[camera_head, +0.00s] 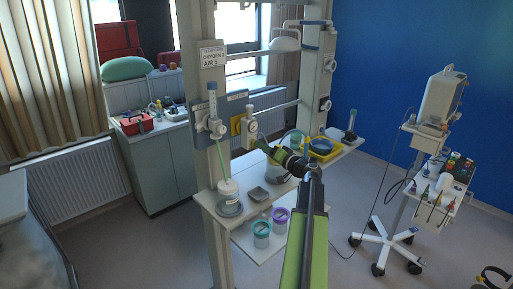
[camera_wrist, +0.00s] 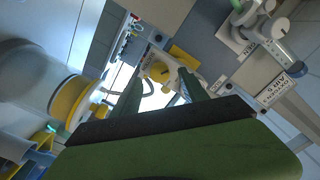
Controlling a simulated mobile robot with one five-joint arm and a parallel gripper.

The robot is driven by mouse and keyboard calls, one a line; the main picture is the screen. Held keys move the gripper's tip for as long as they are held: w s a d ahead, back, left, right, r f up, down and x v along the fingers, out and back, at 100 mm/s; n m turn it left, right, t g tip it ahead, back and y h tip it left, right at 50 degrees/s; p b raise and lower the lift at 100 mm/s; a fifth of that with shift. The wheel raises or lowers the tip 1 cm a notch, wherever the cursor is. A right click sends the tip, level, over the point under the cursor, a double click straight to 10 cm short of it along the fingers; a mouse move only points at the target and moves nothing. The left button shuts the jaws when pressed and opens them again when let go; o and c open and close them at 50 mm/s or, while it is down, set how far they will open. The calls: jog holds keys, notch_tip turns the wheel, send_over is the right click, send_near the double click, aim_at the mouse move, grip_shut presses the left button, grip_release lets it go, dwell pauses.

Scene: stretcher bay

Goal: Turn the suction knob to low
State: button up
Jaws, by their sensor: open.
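The suction unit, a pale round-faced regulator (camera_head: 251,127) on a yellow wall plate (camera_head: 236,125), sits on the rail panel, left of centre in the head view. I cannot read the knob's setting. My gripper (camera_head: 262,146) is just below and right of the regulator in the head view. In the wrist view my gripper (camera_wrist: 160,90) is open, its two green fingers apart, with nothing held; contact with the knob cannot be made out.
A wheeled stand (camera_head: 397,215) is at right.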

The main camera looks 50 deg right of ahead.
jog(key=shift+w+d, duration=0.15)
jog(key=shift+w, duration=1.7)
jog(key=shift+c, duration=0.4)
